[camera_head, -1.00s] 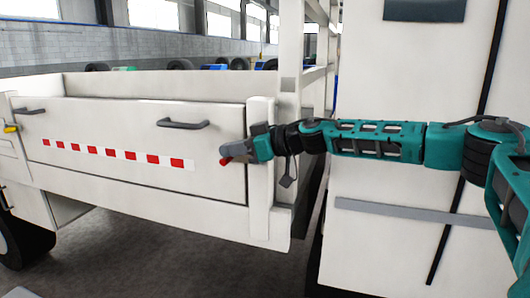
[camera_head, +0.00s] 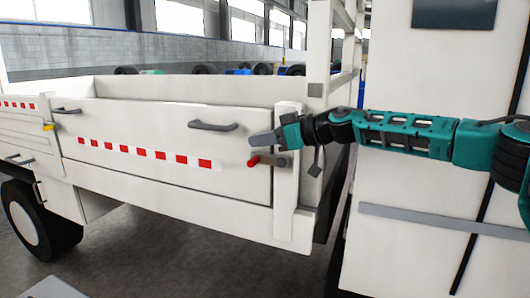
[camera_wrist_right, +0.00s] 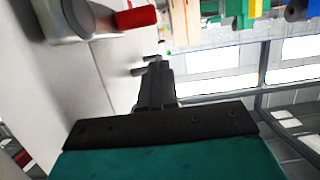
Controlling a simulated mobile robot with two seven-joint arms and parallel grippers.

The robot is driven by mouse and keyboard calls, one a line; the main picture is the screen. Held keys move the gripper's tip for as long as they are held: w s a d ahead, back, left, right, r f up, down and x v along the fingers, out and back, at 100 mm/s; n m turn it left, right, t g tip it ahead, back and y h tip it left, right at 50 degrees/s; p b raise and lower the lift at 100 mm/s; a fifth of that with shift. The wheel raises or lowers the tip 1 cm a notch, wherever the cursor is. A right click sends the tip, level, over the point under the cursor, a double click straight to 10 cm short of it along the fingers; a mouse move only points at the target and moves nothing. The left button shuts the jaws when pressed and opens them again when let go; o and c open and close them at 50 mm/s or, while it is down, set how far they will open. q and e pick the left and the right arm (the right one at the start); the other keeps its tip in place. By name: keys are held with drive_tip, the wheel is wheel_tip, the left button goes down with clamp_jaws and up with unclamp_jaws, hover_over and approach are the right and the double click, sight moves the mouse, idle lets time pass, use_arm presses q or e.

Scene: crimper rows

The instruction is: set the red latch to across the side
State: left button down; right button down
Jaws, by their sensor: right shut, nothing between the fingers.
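The red latch (camera_head: 254,161) is at the right end of the white side panel (camera_head: 165,135), by the corner post. Its red grip points left and its grey pivot end (camera_head: 283,160) is at the right, so the lever lies roughly level. My right gripper (camera_head: 262,139) is shut and empty, just above the latch, pointing left along the panel. In the right wrist view the red grip (camera_wrist_right: 136,17) shows at the top, apart from the shut fingers (camera_wrist_right: 157,82). My left gripper is not in view.
A grey handle (camera_head: 213,126) sticks out of the panel left of my gripper. A second one (camera_head: 67,110) and a yellow latch (camera_head: 49,127) are farther left. The white corner post (camera_head: 286,190) stands beside the latch. A tall white cabin wall (camera_head: 415,180) is at the right.

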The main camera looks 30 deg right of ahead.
drive_tip(key=s+d+r, duration=0.5)
drive_tip(key=s+r, duration=0.1)
drive_tip(key=shift+s+d+r, duration=0.15)
drive_tip(key=shift+d+r, duration=0.05)
drive_tip(key=shift+r, duration=0.2)
drive_tip(key=a+f+n+g+y, duration=0.1)
drive_tip(key=a+f+n+y, duration=0.1)
drive_tip(key=a+f, duration=0.55)
drive_tip(key=a+f+n+g+y, duration=0.1)
drive_tip(key=a+f+n+g, duration=0.2)
drive_tip(key=a, duration=0.7)
drive_tip(key=s+a+f+m+t+y, duration=0.2)
drive_tip(key=s+a+f+t, duration=0.3)
drive_tip(key=a+f, duration=0.9)
drive_tip(key=s+d+f+m+h, duration=0.4)
drive_tip(key=s+d+f+h, duration=0.2)
drive_tip(key=s+f, duration=0.5)
drive_tip(key=s+d+f+m+g+h, duration=0.1)
drive_tip(key=s+d+f+m+h, duration=0.3)
drive_tip(key=s+f, duration=0.7)
drive_tip(key=d+f+h, duration=0.2)
drive_tip(key=d+f, duration=0.2)
drive_tip(key=shift+s+d+m+h, duration=0.15)
drive_tip(key=shift+d+m+h, duration=0.15)
drive_tip(key=shift+d+h, duration=0.1)
